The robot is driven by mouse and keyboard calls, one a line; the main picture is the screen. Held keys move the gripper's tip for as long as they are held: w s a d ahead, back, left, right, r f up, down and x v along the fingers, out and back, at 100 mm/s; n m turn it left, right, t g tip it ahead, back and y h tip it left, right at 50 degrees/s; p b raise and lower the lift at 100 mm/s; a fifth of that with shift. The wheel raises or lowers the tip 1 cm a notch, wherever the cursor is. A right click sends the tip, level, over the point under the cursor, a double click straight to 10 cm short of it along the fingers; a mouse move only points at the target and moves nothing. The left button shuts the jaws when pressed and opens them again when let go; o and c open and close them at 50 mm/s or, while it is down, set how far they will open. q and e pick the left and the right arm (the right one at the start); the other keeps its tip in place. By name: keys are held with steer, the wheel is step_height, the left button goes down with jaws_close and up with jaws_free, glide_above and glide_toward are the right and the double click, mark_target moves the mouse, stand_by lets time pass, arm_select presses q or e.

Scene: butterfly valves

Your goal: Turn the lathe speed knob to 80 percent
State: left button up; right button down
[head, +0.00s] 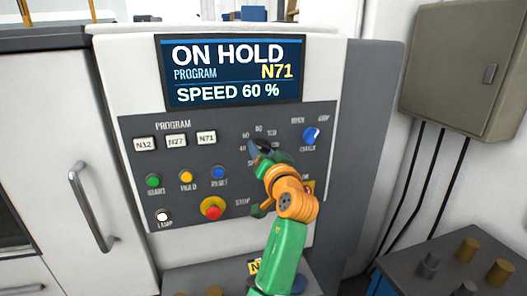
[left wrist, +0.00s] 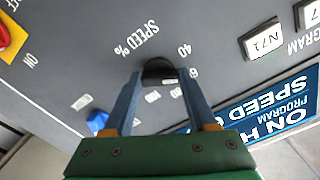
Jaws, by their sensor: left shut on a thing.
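The black speed knob (left wrist: 158,70) sits on the grey panel beside the "SPEED %" label, with a "40" mark near it in the left wrist view. My left gripper (left wrist: 160,88) has one finger on each side of the knob and is shut on it. In the head view my left gripper (head: 262,149) reaches the panel at the dial marks and mostly hides the knob. The display (head: 235,70) reads "ON HOLD", program N71 and "SPEED 60 %". My right gripper is not in view.
A blue knob (head: 311,135) is right of my gripper. Program buttons, including N71 (head: 206,138), are to the left. A red stop button on yellow (head: 212,208) is below left. A door handle (head: 92,208) stands out at far left; a grey box (head: 465,70) hangs at right.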

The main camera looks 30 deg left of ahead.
arm_select(q)
steer(key=m, duration=0.6)
steer(key=shift+a, duration=0.1)
steer(key=m, duration=0.5)
steer(key=shift+r+m, duration=0.15)
steer(key=shift+m, duration=0.25)
stand_by(0.3)
steer(key=o, duration=1.2)
steer(key=shift+o, duration=0.8)
steer(key=shift+a, duration=0.1)
